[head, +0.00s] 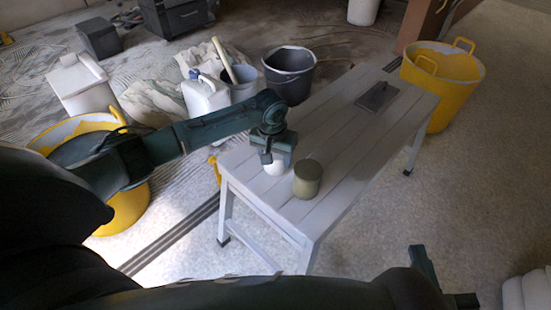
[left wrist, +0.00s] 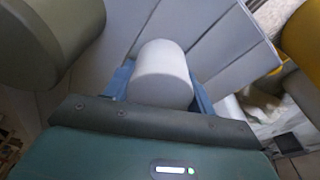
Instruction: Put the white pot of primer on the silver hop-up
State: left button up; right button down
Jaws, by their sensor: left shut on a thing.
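The white pot of primer (head: 275,168) is between the fingers of my left gripper (head: 275,158), over the near left end of the silver hop-up (head: 343,135). In the left wrist view the white pot (left wrist: 162,72) sits between the blue fingers, with the hop-up's slats (left wrist: 225,40) behind it. My left gripper is shut on it. I cannot tell whether the pot's base touches the slats. My right gripper (head: 445,283) is open and empty, low at the right, away from the hop-up.
An olive pot (head: 307,178) stands on the hop-up close beside the white pot. A grey trowel-like plate (head: 377,96) lies towards the far end. Yellow tubs (head: 455,93) and a black bucket (head: 289,76) stand around the hop-up. The middle slats are clear.

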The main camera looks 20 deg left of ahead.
dwell(0.3)
pick_arm(q)
jog(key=o, duration=1.1)
jog(key=shift+f, duration=0.1)
jog(key=shift+c, duration=0.2)
jog(key=r+p, duration=0.1)
jog(key=r, duration=0.2)
jog(key=s+r+p, duration=0.1)
jog(key=r, duration=0.3)
jog(key=r+p, duration=0.2)
jog(key=r, duration=0.2)
jog(key=shift+s+d, duration=0.1)
jog(key=shift+s, duration=0.2)
jog(key=shift+s+r, duration=0.1)
jog(key=shift+r, duration=0.55)
pick_arm(e)
jog(key=shift+s+d+f+m+g+h, duration=0.1)
jog(key=shift+s+d+m+g+h, duration=0.25)
jog(key=shift+g, duration=0.5)
jog(key=shift+s+d+m+g+h, duration=0.2)
jog(key=shift+m+g+h, duration=0.2)
jog(key=shift+g, duration=0.45)
